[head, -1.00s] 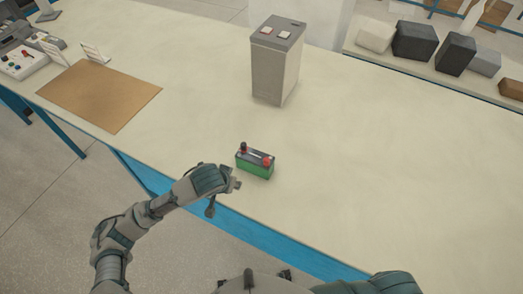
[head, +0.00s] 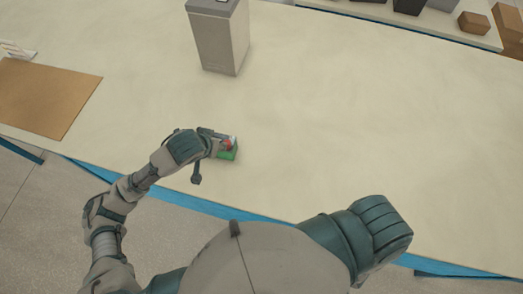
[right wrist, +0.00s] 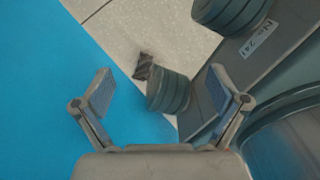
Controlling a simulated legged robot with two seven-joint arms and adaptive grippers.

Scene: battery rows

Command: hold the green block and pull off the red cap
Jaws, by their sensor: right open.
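The green block (head: 229,155) stands on the pale table near its front edge. Its red cap (head: 229,143) shows on the right of its top. My left gripper (head: 219,139) is at the block from the left, and it hides the block's left and upper part. I cannot tell whether its fingers are closed on the block or only beside it. My right gripper (right wrist: 161,91) is open and empty in the right wrist view, with its fingers wide apart. It is not visible in the head view, where only part of my right arm shows.
A tall grey box (head: 219,40) stands behind the block. A brown mat (head: 45,98) lies at the left. The table to the right of the block is clear. A blue edge (head: 190,201) runs along the table's front. Several boxes sit on a back shelf.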

